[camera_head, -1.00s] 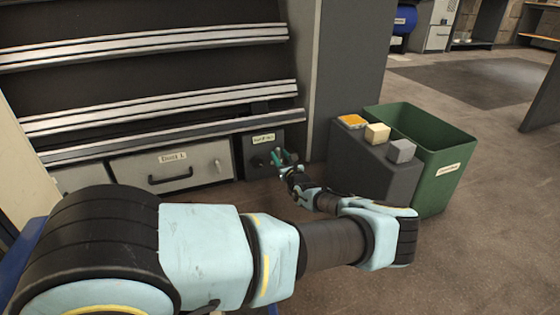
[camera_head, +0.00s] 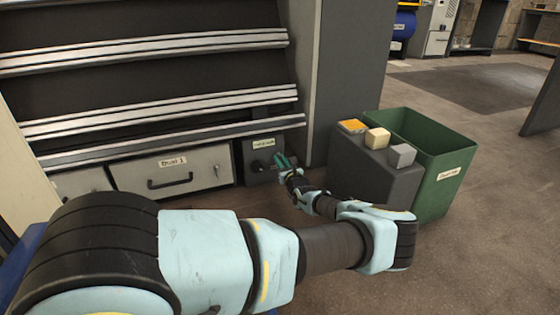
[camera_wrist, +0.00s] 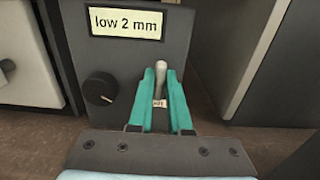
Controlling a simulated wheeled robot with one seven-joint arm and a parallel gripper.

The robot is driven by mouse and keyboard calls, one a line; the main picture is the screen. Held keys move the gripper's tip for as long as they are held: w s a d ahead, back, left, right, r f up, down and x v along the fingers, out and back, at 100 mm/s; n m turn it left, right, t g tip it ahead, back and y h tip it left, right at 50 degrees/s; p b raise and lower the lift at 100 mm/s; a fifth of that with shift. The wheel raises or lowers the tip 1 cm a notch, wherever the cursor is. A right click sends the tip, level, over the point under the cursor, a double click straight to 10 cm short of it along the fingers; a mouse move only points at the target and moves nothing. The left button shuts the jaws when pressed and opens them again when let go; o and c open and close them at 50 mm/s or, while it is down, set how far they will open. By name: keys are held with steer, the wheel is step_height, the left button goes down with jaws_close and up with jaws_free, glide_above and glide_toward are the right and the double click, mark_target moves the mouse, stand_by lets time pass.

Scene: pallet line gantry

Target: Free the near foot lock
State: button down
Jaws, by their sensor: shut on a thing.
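A small dark panel (camera_wrist: 125,60) with a pale "low 2 mm" label (camera_wrist: 125,22) fills the upper middle of the wrist view. It bears a black round knob (camera_wrist: 99,89) at left and a pale upright lever (camera_wrist: 174,66) right of the knob. My gripper (camera_wrist: 162,88) has its teal fingers closed on the lever, one on each side. A tiny tag (camera_wrist: 159,103) shows between the fingers. In the head view my gripper (camera_head: 286,161) is at the right side of this panel (camera_head: 254,172); the lever is hidden there.
A drawer front (camera_head: 205,170) with a black handle is left of the panel. A dark block (camera_head: 370,170) carrying an orange item (camera_head: 352,126), a cream cube (camera_head: 377,138) and a grey cube (camera_head: 402,155) stands at right, beside a green bin (camera_head: 450,187).

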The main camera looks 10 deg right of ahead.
steer(key=shift+m+p, duration=0.3)
steer(key=shift+p, duration=0.05)
steer(key=m+p, duration=0.2)
steer(key=shift+r+m, duration=0.1)
steer(key=shift+m, duration=0.3)
steer(key=m+p, duration=0.1)
steer(key=m, duration=0.1)
steer(key=m+p, duration=0.1)
steer(key=m, duration=0.2)
steer(key=shift+d+f, duration=0.15)
steer(key=shift+f, duration=0.05)
steer(key=shift+f+m, duration=0.2)
steer(key=shift+m, duration=4.5)
steer(key=c, duration=0.9)
jaws_free()
steer(key=shift+d, duration=0.1)
steer(key=shift+o, duration=0.2)
